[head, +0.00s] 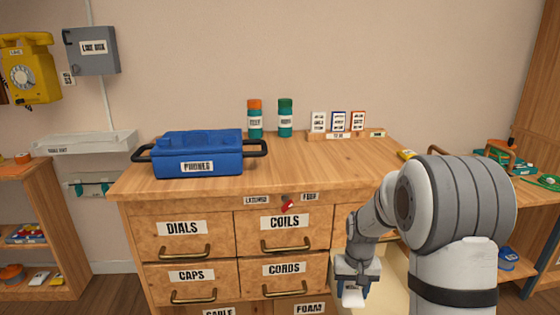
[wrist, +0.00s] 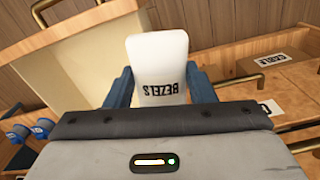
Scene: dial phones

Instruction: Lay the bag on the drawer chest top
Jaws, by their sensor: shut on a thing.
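A white bag lettered BEZELS (wrist: 158,68) is between the two blue fingers of my gripper (wrist: 150,88) in the wrist view. My gripper is shut on it. In the head view, my gripper (head: 355,284) hangs in front of the drawer chest, below its top, and the white bag (head: 352,297) shows small under it. The wooden drawer chest top (head: 300,160) is above and behind my gripper. What lies under the bag is partly hidden.
A blue PHONES box (head: 198,158) stands on the left of the top. Two bottles (head: 255,120) and a card rack (head: 345,135) are at the back. The middle front is clear. A pale open drawer (head: 392,285) seems to be beside my gripper.

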